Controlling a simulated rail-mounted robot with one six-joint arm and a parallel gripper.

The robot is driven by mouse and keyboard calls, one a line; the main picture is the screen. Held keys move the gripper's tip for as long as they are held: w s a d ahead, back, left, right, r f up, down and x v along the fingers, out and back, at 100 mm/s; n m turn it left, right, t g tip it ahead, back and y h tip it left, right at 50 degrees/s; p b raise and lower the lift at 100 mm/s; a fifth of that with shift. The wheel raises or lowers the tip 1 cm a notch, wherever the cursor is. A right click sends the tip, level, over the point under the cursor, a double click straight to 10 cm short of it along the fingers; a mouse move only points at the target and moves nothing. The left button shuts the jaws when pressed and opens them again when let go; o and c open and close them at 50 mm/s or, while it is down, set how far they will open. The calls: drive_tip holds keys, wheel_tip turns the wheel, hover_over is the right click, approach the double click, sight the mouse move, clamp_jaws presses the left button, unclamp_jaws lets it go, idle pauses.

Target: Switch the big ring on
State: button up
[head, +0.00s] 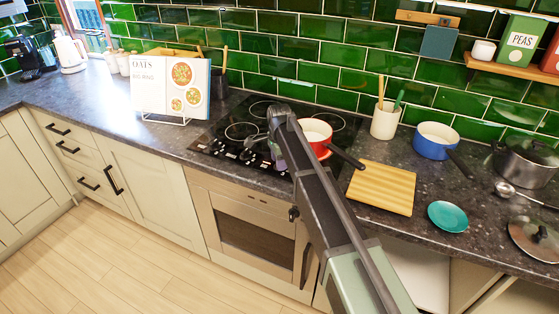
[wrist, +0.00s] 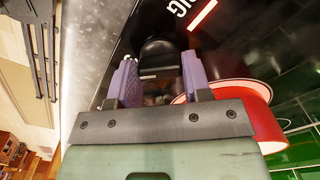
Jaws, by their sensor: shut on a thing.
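The black glass hob (head: 222,137) is set in the dark worktop, with several round rings marked on it. Black knobs (head: 230,148) stand along its front edge. My gripper (head: 277,158) is low over the front of the hob, left of the red pan (head: 318,131). In the wrist view, a black knob (wrist: 158,50) with a pale mark lies between the purple finger pads of my gripper (wrist: 159,78), and the fingers are shut on it. My arm hides part of the hob's front right. The ring under the red pan is partly covered.
The red pan's rim (wrist: 262,112) is close to the right finger. Its dark handle (head: 349,158) points towards the wooden board (head: 382,188). A cookbook on a stand (head: 172,88) is left of the hob. A blue pan (head: 433,143) and teal plate (head: 447,216) are at right.

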drive_tip(key=o, duration=0.9)
wheel_tip(320, 180, up, 11)
drive_tip(key=p, duration=1)
drive_tip(key=shift+f+p, duration=0.1)
drive_tip(key=shift+p, duration=0.3)
